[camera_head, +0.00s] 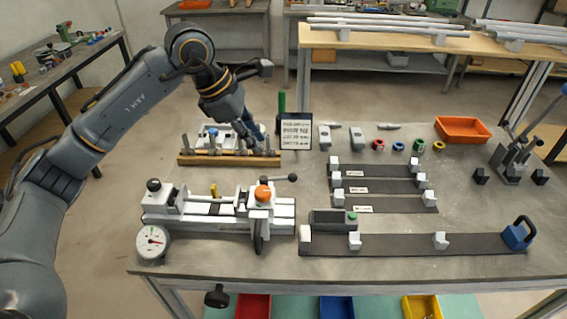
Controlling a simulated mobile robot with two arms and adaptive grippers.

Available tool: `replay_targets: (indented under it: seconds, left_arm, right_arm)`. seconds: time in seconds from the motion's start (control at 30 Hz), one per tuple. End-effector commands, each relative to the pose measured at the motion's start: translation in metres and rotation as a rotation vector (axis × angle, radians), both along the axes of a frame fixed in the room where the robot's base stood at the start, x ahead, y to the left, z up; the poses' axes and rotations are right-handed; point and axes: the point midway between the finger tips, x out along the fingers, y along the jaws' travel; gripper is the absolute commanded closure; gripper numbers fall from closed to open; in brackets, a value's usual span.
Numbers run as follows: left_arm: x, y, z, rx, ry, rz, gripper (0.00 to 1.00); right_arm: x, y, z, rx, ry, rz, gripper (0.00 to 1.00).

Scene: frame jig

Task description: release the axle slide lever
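A white and grey jig (215,208) with slides lies at the front left of the workbench. An orange knob (263,192) sits on its right-hand block. A short lever with a dark ball end (292,177) sticks out to the right beside that knob. I cannot tell for sure which part is the axle slide lever. My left gripper (254,138) points down over the wooden rack behind the jig, apart from the jig and the lever. Its fingers are dark and small, so its opening is unclear. My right gripper is not in view.
The wooden rack (200,160) holds several upright tools. A black sign (296,131) stands to its right. A round dial gauge (152,241) is at the jig's front left. Dark strips with white blocks (420,244) and an orange bin (462,129) lie to the right.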

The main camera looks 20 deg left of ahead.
Motion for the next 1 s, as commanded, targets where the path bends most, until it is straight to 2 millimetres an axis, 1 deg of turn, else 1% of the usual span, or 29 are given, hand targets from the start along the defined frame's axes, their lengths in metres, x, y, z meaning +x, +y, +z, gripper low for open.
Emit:
replay_targets:
  seconds: [0.03,0.17,0.2,0.3,0.37,0.47,0.63,0.7,0.77,1.0]
  left_arm:
    - [0.001,-0.002,-0.006,0.0,0.003,-0.001,0.8]
    - [0.007,-0.01,-0.026,-0.001,0.006,-0.001,0.8]
    - [0.009,-0.013,-0.034,-0.002,0.007,-0.002,0.8]
    - [0.016,-0.02,-0.054,-0.002,0.007,-0.002,0.8]
    - [0.019,-0.024,-0.066,-0.002,0.006,-0.003,0.8]
    - [0.025,-0.03,-0.084,-0.003,0.006,-0.001,0.8]
    - [0.033,-0.038,-0.106,-0.003,0.003,-0.002,0.8]
    - [0.034,-0.04,-0.113,-0.003,0.002,-0.001,0.8]
    - [0.036,-0.041,-0.116,-0.002,0.001,-0.001,0.8]
    - [0.037,-0.042,-0.12,-0.002,0.0,-0.001,0.8]
  right_arm:
    - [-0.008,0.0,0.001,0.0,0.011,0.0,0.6]
    - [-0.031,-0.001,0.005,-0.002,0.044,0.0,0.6]
    - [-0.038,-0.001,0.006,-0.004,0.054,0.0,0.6]
    - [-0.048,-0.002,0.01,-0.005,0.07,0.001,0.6]
    - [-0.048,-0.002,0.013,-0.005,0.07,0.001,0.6]
    - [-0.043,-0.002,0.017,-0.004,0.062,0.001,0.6]
    - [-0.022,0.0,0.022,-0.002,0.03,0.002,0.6]
    - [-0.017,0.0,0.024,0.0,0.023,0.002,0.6]
    - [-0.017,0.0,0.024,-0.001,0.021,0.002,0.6]
    - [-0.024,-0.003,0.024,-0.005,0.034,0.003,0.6]
